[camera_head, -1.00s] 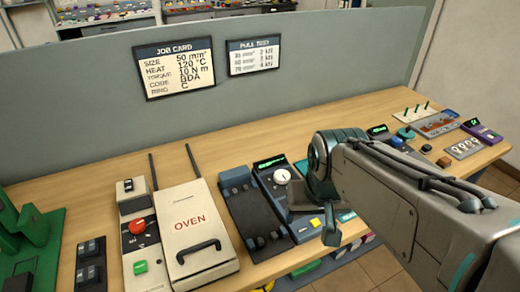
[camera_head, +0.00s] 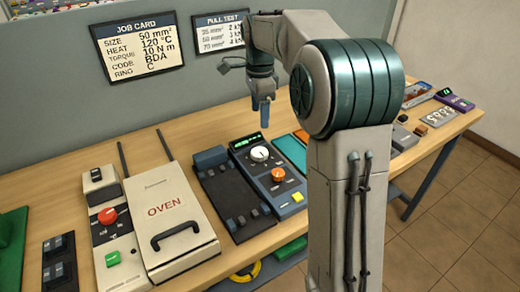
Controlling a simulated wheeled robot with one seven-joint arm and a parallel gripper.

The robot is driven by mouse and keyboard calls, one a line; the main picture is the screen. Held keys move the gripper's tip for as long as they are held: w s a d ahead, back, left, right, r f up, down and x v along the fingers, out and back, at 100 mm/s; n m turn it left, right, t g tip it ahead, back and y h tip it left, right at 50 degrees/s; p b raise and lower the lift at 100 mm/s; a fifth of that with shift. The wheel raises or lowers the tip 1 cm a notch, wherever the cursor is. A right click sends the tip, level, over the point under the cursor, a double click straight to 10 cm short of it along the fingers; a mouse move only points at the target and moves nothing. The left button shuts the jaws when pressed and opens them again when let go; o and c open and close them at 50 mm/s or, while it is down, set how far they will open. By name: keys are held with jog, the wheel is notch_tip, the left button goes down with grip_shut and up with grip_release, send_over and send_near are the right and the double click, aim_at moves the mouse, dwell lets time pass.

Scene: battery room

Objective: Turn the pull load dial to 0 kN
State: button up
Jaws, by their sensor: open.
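A dark blue control box (camera_head: 252,184) stands on the bench right of the oven. It has a green-lit display (camera_head: 246,140), a white round dial (camera_head: 260,153), an orange knob (camera_head: 278,175) and a yellow button (camera_head: 297,197). I cannot tell which of the two is the pull load dial; their markings are too small to read. My gripper (camera_head: 261,104) points down above and behind the box, apart from it, with narrow blue fingers. It is open, with nothing seen between the fingers.
The white oven (camera_head: 168,215) and a unit with a red knob (camera_head: 109,216) stand left. A dark clamp-like unit (camera_head: 228,195) adjoins the control box. The job card (camera_head: 137,46) and pull test card (camera_head: 219,33) hang behind.

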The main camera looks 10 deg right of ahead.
aim_at(260, 152)
notch_tip(260, 152, down, 14)
jog(key=shift+r+b, duration=0.25)
jog(key=shift+b, duration=0.05)
jog(key=shift+c, duration=0.2)
jog(key=c, duration=0.9)
